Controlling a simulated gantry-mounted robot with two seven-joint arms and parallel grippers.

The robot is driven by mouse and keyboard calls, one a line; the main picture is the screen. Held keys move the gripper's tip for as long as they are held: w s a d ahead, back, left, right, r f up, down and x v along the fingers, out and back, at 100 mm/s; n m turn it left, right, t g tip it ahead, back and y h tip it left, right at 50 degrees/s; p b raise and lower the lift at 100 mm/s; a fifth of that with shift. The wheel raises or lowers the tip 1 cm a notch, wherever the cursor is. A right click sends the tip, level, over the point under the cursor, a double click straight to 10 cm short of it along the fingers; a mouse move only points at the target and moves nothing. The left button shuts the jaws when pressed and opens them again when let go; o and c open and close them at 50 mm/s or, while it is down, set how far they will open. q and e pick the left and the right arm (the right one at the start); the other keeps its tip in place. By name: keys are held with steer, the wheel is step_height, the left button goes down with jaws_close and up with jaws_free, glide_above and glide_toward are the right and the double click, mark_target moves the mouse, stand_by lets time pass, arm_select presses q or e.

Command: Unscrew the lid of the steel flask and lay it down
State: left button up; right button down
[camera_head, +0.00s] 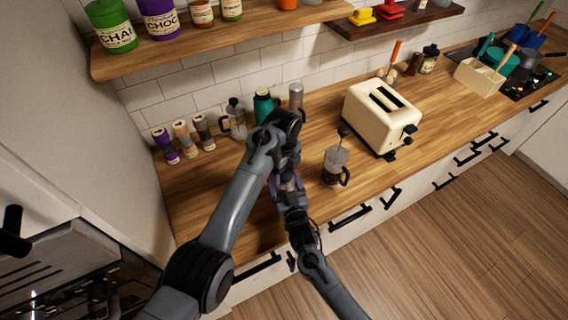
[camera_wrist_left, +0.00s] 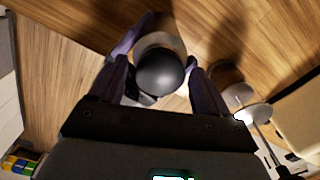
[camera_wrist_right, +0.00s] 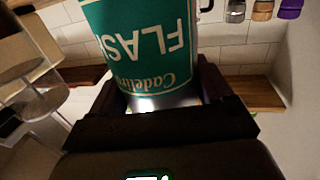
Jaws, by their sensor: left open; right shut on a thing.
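The steel flask (camera_wrist_right: 150,45), with a green label reading "FLASK" and a bare steel end, is between the fingers of my right gripper (camera_wrist_right: 160,95), which is shut on it. In the left wrist view, its dark rounded lid (camera_wrist_left: 160,73) sits on the flask. My left gripper (camera_wrist_left: 157,62) is open, with its purple-grey fingers on either side of the lid; contact cannot be told. In the head view, my left gripper (camera_head: 285,184) is by the counter's front, and my arms hide most of the flask. My right gripper (camera_head: 292,200) is largely hidden there.
A French press (camera_head: 336,167) stands close to the right of my grippers, with a cream toaster (camera_head: 382,115) behind. Along the wall stand several mills (camera_head: 184,138), another press (camera_head: 236,118), a teal bottle (camera_head: 263,106) and a grey cylinder (camera_head: 296,96). Counter (camera_head: 210,205) left of my arms is clear.

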arm_select(q)
steer(key=shift+f, duration=0.3)
steer(key=shift+c, duration=0.2)
steer(key=c, duration=1)
steer(key=n, duration=0.4)
steer(key=shift+n, duration=0.3)
steer(key=n, duration=0.5)
steer(key=shift+n, duration=0.4)
steer(key=n, duration=0.5)
steer(key=shift+r+n, duration=0.1)
steer(key=shift+n, duration=0.2)
steer(key=n, duration=0.7)
